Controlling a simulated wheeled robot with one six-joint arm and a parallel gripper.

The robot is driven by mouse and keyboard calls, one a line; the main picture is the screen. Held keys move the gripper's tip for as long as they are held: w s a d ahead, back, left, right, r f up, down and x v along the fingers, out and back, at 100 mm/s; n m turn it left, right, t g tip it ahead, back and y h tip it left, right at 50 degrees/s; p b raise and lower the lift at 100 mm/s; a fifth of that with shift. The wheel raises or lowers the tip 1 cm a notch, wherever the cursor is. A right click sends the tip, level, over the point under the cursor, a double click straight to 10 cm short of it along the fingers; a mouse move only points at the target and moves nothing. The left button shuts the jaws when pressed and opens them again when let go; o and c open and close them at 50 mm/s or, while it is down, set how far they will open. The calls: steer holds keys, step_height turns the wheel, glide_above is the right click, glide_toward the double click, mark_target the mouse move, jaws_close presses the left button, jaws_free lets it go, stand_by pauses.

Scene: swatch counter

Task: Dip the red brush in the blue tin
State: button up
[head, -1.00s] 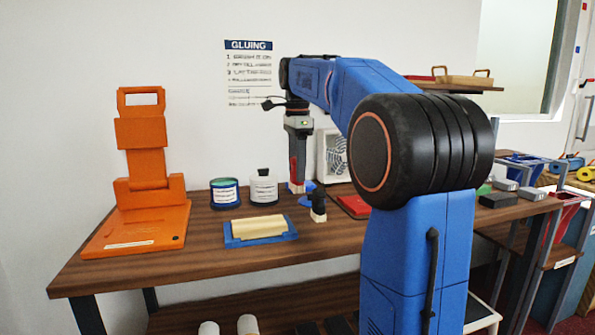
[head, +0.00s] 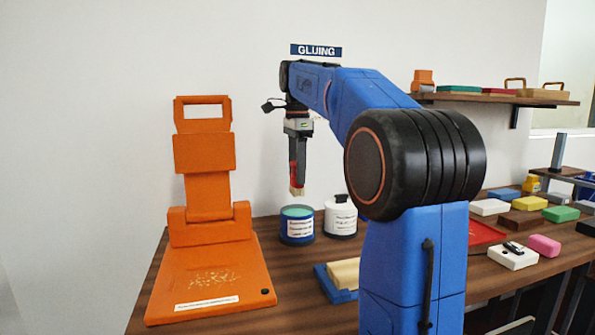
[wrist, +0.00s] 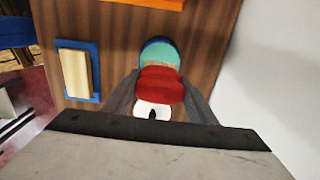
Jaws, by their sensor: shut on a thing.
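My gripper (head: 297,176) is shut on the red brush (head: 292,176) and holds it in the air, bristles pointing down. The blue tin (head: 297,226) stands open on the wooden counter, with a teal-green fill at its top. In the head view the bristle tip is above the tin's rim, apart from it. In the wrist view the red brush (wrist: 160,86) lies between the two fingers and covers part of the tin (wrist: 159,54). The white tin (head: 341,217) with a black cap stands just right of the blue tin.
A large orange stand (head: 207,240) is on the counter's left. A blue tray (head: 330,287) with a cream block lies in front of the tins, partly behind my arm. Several coloured blocks and a red tray (head: 484,233) are at the right.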

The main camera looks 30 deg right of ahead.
mark_target(297, 191)
steer(key=shift+f, duration=2.8)
steer(key=shift+s+f, duration=0.1)
steer(key=shift+f, duration=0.45)
steer(key=shift+r, duration=0.1)
steer(key=shift+r, duration=3.45)
